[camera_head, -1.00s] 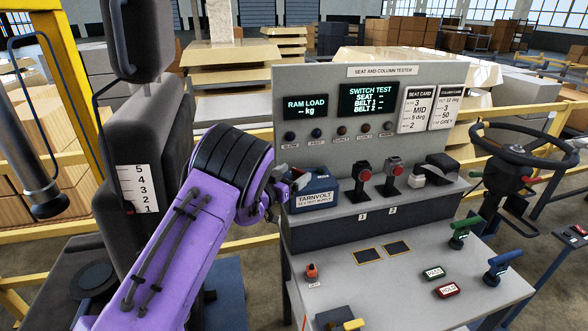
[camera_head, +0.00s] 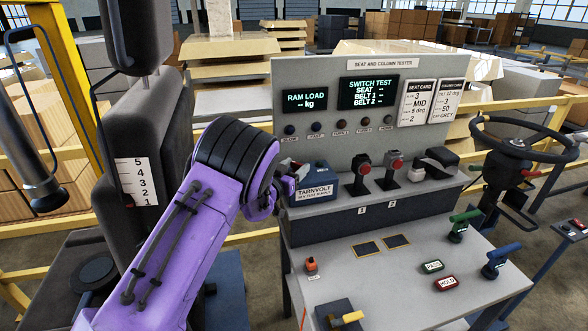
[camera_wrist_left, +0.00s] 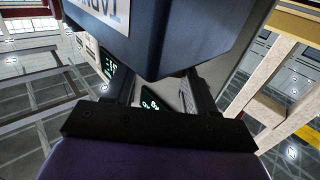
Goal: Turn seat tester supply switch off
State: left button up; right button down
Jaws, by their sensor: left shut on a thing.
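The seat tester supply is a dark blue box (camera_head: 326,183) labelled TARNVOLT, at the left end of the tester's shelf. My left gripper (camera_head: 287,186) is at the left side of this box, mostly hidden behind my purple wrist. In the left wrist view the box (camera_wrist_left: 180,30) fills the top middle, right in front of the gripper (camera_wrist_left: 160,88). The fingers reach in under its edge and are shut on a part there, taken as the supply switch. The grip itself and the switch's position are hidden. My right gripper is not in view.
The tester panel (camera_head: 336,148) has lit RAM LOAD (camera_head: 304,101) and SWITCH TEST (camera_head: 368,92) displays. Red-topped switches (camera_head: 363,161) stand right of the box. A dark seat (camera_head: 150,145) is close on the left. A steering wheel (camera_head: 520,141) stands at the right.

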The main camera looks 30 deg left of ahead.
pick_arm(q)
jog(key=n+y, duration=0.1)
jog(key=n+y+b, duration=0.1)
jog(key=y, duration=0.1)
jog(key=n+g+y, duration=0.1)
jog(key=y, duration=0.1)
jog(key=shift+d+f, duration=0.1)
jog(key=shift+d, duration=0.3)
jog(key=shift+w+d+n+g+y+b, duration=0.1)
jog(key=shift+n+g+y+b, duration=0.15)
jog(key=shift+n+y, duration=0.3)
jog(key=shift+w+d+n+g+y+b, duration=0.1)
jog(key=shift+n+g+y, duration=0.3)
jog(key=shift+y, duration=0.25)
jog(key=shift+w+d+n+g+y, duration=0.1)
jog(key=shift+d+n+g+y, duration=0.05)
jog(key=shift+n+g+y, duration=1.05)
jog(key=shift+w+d+n+g+y, duration=0.1)
jog(key=shift+n+g+y, duration=0.75)
jog(key=shift+y, duration=0.55)
jog(key=o, duration=1)
jog(key=shift+o, duration=0.2)
